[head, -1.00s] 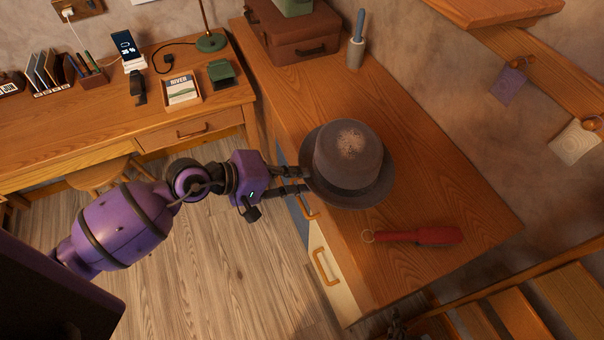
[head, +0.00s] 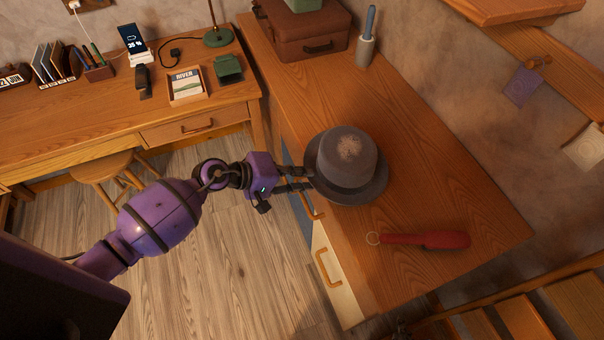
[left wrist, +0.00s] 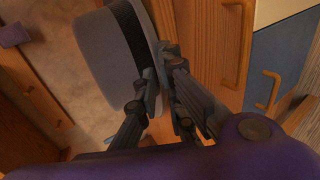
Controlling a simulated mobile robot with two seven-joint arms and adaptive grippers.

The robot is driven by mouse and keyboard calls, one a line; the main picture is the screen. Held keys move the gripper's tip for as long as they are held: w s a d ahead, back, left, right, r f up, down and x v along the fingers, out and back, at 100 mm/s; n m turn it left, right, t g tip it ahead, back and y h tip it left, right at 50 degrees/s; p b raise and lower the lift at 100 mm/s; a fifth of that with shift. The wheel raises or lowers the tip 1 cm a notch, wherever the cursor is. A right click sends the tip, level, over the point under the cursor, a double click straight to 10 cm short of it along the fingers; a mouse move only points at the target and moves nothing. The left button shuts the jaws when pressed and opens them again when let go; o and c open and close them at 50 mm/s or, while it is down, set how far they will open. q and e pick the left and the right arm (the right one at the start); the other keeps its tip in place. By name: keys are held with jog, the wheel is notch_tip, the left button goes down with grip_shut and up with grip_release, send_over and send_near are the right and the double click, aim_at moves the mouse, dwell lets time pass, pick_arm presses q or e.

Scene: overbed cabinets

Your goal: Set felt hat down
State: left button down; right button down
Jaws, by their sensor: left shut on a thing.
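The grey felt hat (head: 349,158) is upright, crown up, at the left edge of the cabinet top (head: 440,180) in the head view. A pale worn patch marks its crown. My left gripper (head: 308,180) is shut on the near-left part of its brim. In the left wrist view the hat (left wrist: 100,55) shows its dark band, and the fingers (left wrist: 160,85) pinch the brim. I cannot tell whether the hat's underside touches the wood. My right gripper is not in view.
A red long-handled thing (head: 430,240) with a ring lies in front of the hat. A brown suitcase (head: 300,30) and a grey holder with a blue handle (head: 366,48) stand at the back. The cabinet top's middle is clear. A stool (head: 105,168) stands left.

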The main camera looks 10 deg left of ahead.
pick_arm(q)
jog(key=c, duration=2.3)
grip_release()
jog(key=shift+f, duration=0.3)
jog(key=o, duration=0.4)
jog(key=shift+r, duration=0.15)
jog(key=shift+o, duration=0.2)
